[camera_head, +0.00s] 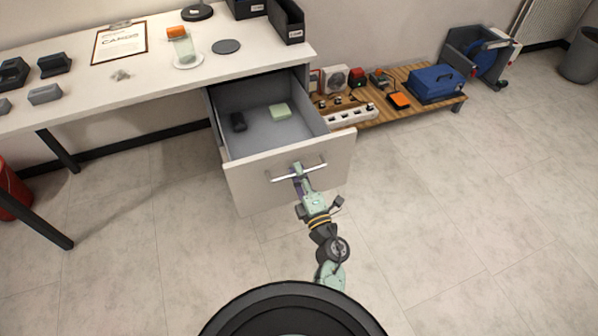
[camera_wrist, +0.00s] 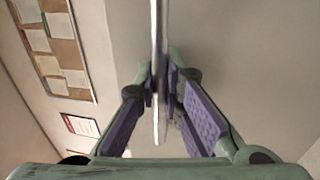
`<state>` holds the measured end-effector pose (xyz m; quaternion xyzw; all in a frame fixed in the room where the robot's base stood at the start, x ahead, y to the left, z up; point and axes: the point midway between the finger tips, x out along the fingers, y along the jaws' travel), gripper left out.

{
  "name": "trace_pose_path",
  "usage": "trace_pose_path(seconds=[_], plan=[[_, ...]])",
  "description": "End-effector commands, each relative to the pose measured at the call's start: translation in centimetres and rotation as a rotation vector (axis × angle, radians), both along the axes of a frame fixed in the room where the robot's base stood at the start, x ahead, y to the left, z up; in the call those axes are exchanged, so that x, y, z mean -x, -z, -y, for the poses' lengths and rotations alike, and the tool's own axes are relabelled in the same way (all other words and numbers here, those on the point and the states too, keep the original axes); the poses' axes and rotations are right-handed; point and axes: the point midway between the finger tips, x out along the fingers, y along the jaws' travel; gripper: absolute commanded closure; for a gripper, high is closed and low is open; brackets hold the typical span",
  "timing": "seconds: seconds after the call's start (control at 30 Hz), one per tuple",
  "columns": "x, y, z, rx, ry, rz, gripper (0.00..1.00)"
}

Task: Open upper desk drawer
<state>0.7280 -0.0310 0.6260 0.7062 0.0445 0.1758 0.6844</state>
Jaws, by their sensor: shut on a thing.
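The upper desk drawer (camera_head: 289,186) is pulled far out from under the white desktop, and its inside shows. A dark object (camera_head: 238,122) and a pale green block (camera_head: 280,111) lie on its grey floor. My gripper (camera_head: 298,174) is at the drawer's front, shut on the silver bar handle (camera_head: 312,171). In the wrist view the handle (camera_wrist: 160,60) runs upright between the purple finger pads of my gripper (camera_wrist: 161,90). The drawer front (camera_wrist: 235,50) fills the area behind it.
A low wooden shelf (camera_head: 420,108) with tools and a blue case (camera_head: 436,82) stands to the right. The floor (camera_head: 440,210) right of my arm is clear.

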Motion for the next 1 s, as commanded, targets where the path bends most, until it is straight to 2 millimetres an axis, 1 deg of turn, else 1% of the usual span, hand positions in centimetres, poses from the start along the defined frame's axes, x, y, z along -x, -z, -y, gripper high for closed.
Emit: trace_pose_path(seconds=[0.4,0.43,0.7,0.73,1.0], plan=[[-0.02,-0.07,0.0,0.0,0.0,0.001,1.0],[-0.02,-0.07,0.0,0.0,0.0,0.001,0.9],[-0.02,-0.05,-0.01,0.0,0.0,0.001,0.72],[-0.02,-0.04,-0.01,0.0,0.0,0.001,0.71],[-0.01,-0.09,-0.01,0.0,0.0,0.001,0.71]])
